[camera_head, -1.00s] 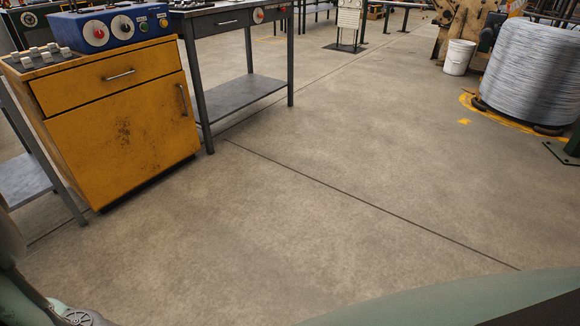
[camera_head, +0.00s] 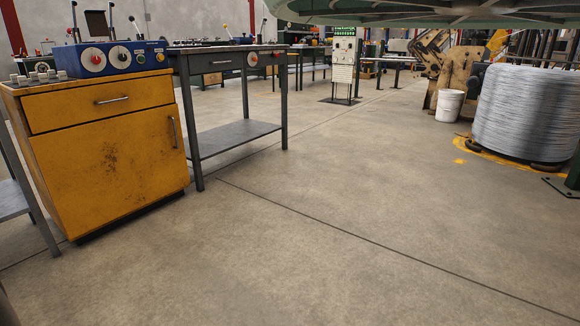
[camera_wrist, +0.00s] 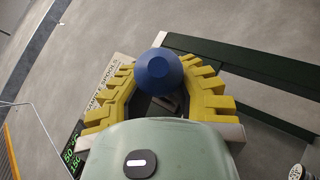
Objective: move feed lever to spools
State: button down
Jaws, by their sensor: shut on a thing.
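In the wrist view, a faceted blue knob (camera_wrist: 158,68) sits between the toothed yellow fingers of my gripper (camera_wrist: 165,92). The fingers are shut around it from both sides. The knob looks like the top of the feed lever; its shaft is hidden below the knob and fingers. A light plate (camera_wrist: 104,88) with dark lettering that seems to include "SPOOLS" lies behind the left finger. Its lever slot cannot be made out. My gripper is not visible in the head view.
A green digital display (camera_wrist: 72,160) shows at lower left in the wrist view. In the head view, a yellow cabinet (camera_head: 110,150) and a grey workbench (camera_head: 235,142) stand left, a wire coil (camera_head: 525,112) and white bucket (camera_head: 449,105) right. The floor between is clear.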

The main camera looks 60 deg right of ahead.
jog(key=shift+w+a+f+b, duration=0.1)
jog(key=shift+f+b, duration=0.05)
jog(key=shift+f, duration=0.2)
jog(key=shift+w+a+f+b, duration=0.1)
jog(key=shift+f+b, duration=0.05)
jog(key=shift+f, duration=0.2)
jog(key=shift+f+h, duration=0.1)
jog(key=shift+h, duration=0.2)
jog(key=c, duration=1.4)
grip_release()
jog(key=o, duration=0.6)
jog(key=shift+d+r, duration=0.1)
jog(key=shift+r, duration=0.1)
jog(key=shift+c, duration=0.2)
jog(key=shift+o, duration=1)
jog(key=shift+s, duration=0.1)
jog(key=v, duration=1.1)
jog(key=shift+s+f, duration=0.2)
jog(key=shift+f, duration=0.15)
jog(key=shift+d+r, duration=0.1)
jog(key=shift+d, duration=0.05)
